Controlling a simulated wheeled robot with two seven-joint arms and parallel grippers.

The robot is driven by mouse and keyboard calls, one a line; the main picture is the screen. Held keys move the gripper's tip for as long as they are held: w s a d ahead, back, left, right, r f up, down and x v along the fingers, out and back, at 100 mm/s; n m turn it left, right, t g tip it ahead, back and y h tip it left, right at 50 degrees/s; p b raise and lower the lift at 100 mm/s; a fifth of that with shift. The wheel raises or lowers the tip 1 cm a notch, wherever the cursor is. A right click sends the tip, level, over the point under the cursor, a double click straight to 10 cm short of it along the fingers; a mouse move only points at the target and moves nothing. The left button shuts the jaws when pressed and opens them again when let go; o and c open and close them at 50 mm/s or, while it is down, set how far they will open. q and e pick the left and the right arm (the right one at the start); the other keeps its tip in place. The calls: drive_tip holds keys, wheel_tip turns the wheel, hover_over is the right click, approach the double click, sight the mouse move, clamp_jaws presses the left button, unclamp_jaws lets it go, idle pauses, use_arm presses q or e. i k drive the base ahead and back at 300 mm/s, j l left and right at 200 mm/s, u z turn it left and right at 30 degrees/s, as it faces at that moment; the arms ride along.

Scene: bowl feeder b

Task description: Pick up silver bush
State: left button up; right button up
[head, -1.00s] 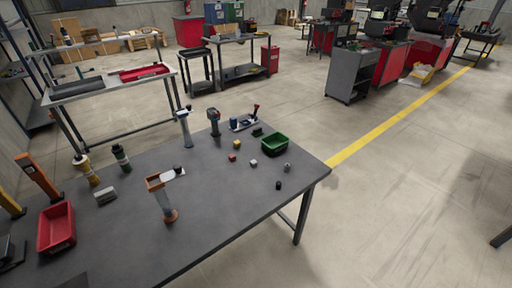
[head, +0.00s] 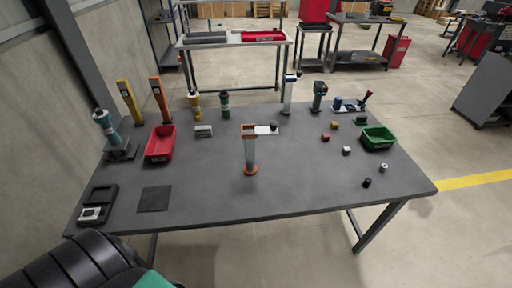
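A small silver bush (head: 383,167) stands on the right part of the grey table (head: 310,193), in front of the green bin (head: 379,138). It appears as a short, light, round piece with a dark centre. A small black piece (head: 367,183) sits to its front left, apart from it. Neither of my grippers is in the head view. A dark ribbed part with a green patch, apparently mine, shows at the bottom left.
A silver-white cube (head: 346,150), red cube (head: 325,137) and yellow cube (head: 335,125) lie left of the green bin. A red bin (head: 160,144) is at left. The front middle is clear.

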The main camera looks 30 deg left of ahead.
sight(382, 169)
drive_tip(key=u, duration=0.2)
drive_tip(key=i+l+u, duration=0.15)
drive_tip(key=l+u, duration=0.15)
drive_tip(key=l, duration=0.3)
drive_tip(key=i+l+u, duration=0.15)
drive_tip(key=l+u, duration=0.15)
drive_tip(key=l, duration=0.25)
drive_tip(key=l+u, duration=0.3)
drive_tip(key=l, duration=0.35)
drive_tip(key=l+u, duration=0.1)
drive_tip(key=l, duration=2.8)
drive_tip(key=i, duration=0.05)
